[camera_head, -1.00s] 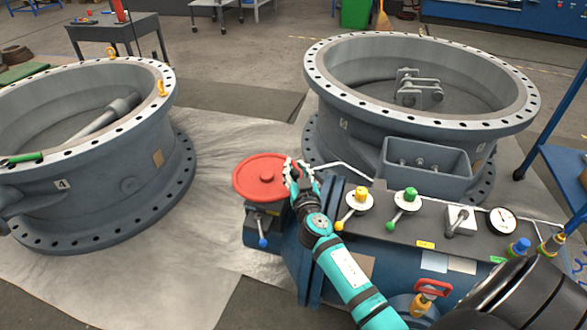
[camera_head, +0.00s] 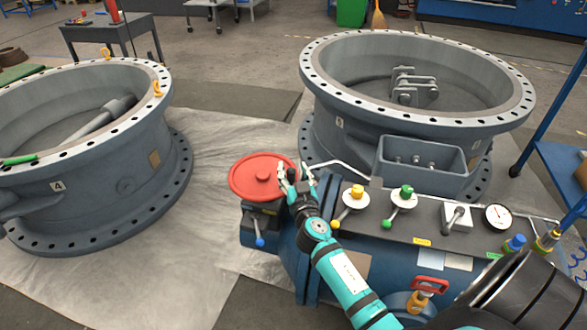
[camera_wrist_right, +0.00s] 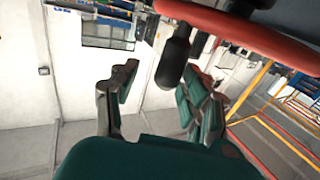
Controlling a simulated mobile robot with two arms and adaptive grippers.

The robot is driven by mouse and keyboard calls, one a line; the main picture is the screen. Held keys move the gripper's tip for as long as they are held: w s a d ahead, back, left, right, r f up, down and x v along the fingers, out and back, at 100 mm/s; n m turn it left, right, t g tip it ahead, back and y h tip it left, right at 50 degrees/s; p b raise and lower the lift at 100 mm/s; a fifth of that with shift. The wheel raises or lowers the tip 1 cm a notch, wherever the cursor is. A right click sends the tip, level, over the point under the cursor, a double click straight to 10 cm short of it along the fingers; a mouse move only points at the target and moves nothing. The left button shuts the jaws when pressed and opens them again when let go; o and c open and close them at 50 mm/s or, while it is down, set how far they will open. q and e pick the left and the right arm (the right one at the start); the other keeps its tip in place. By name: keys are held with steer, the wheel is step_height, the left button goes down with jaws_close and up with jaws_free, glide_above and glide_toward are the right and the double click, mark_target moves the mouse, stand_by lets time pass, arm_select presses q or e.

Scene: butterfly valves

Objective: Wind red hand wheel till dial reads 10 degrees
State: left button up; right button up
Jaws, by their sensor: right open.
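The red hand wheel (camera_head: 258,180) lies flat at the left end of the blue valve unit. My right gripper (camera_head: 294,177) is open at the wheel's right edge. In the right wrist view the wheel's red rim (camera_wrist_right: 245,33) crosses the top. A black handle (camera_wrist_right: 173,57) hangs from it between the spread fingers of my right gripper (camera_wrist_right: 160,82), nearer the right finger. I cannot tell whether it touches that finger. The round white dial (camera_head: 498,216) is at the right of the unit's top; its reading is too small to tell. My left gripper is not in view.
Yellow (camera_head: 357,192) and green (camera_head: 406,192) knobs with levers stand right of my gripper. A large flanged valve ring (camera_head: 335,125) stands behind the unit and another (camera_head: 90,205) at the left. Pale sheeting (camera_head: 215,165) between them is clear.

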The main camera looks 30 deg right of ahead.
steer(key=v, duration=1)
steer(key=shift+s, duration=0.25)
steer(key=shift+f, duration=0.1)
